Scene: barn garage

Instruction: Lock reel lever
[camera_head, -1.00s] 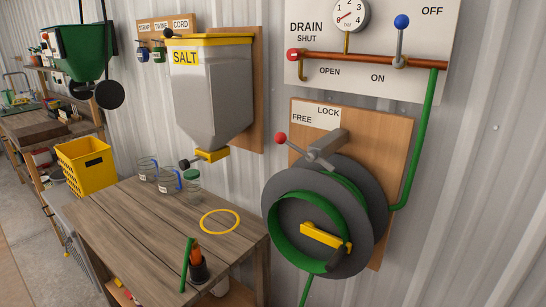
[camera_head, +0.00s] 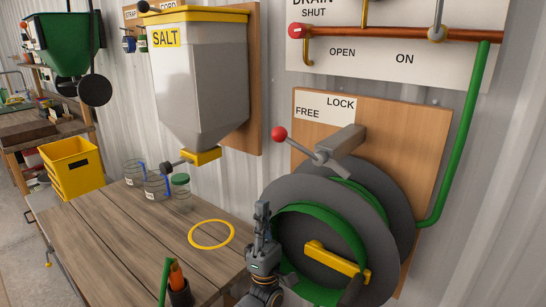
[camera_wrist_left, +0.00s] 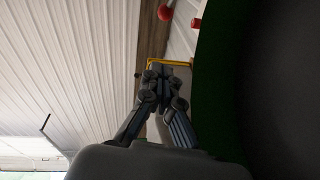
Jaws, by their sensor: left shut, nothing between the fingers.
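The reel lever (camera_head: 305,149) is a grey bar with a red ball knob (camera_head: 279,134) at its left end. It points up and left, under the word FREE on the FREE/LOCK sign (camera_head: 325,105). The hose reel (camera_head: 292,192) is a grey drum with green hose and a yellow crank (camera_head: 330,257). My left gripper (camera_head: 262,207) is shut and empty, pointing up in front of the reel's left edge, below the lever and apart from the knob. In the left wrist view its fingertips (camera_wrist_left: 162,72) are together, with a red ball (camera_wrist_left: 166,13) beyond them. My right gripper is not in view.
A wooden table (camera_head: 120,235) with jars, a yellow ring (camera_head: 212,234) and a dark cup of tools (camera_head: 180,292) stands left of the reel. A salt hopper (camera_head: 198,80) hangs above it. The pipe board (camera_head: 400,50) is above the reel.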

